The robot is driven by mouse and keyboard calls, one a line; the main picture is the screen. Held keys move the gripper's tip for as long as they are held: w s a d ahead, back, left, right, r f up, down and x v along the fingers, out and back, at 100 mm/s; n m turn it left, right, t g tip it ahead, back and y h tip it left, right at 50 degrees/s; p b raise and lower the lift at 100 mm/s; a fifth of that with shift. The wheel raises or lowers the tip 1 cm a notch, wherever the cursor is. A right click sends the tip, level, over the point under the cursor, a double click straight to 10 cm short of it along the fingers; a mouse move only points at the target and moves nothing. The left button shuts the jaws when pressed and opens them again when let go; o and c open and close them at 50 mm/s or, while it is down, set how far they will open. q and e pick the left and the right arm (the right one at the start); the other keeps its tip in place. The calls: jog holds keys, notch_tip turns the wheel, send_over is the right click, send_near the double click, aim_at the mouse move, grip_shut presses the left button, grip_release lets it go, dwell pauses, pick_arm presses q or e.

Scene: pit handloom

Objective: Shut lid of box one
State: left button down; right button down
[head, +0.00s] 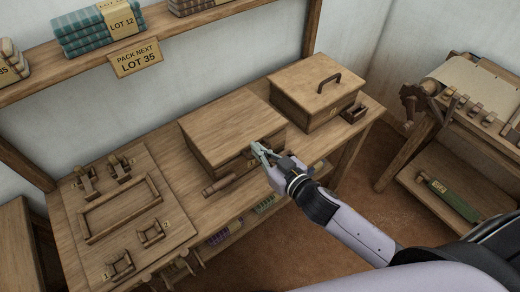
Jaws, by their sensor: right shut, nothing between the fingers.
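Two wooden boxes stand on the bench. The middle box (205,153) has a broad, plain lid (232,125) that lies over its top, down or nearly so; I cannot tell whether it is fully seated. The right box (299,113) has a flat lid with a dark handle (328,81) and looks shut. I cannot read a number on either box, so which is box one is unclear. My right gripper (259,150) is shut and empty at the middle box's front right, by the lid's front edge, hiding part of the front. Contact is unclear. My left gripper is out of view.
A wooden rod (219,185) lies before the middle box. A board with a frame (121,208) and small wooden fittings is at left. A shelf (185,28) runs above; another stand (425,130) is at right.

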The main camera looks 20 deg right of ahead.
jog(key=shift+f, duration=0.1)
jog(key=f+b, duration=0.1)
jog(key=f, duration=0.1)
jog(key=f+b, duration=0.1)
jog(key=f, duration=0.1)
jog(key=shift+s+d+b, duration=0.1)
jog(key=shift+s+b, duration=0.3)
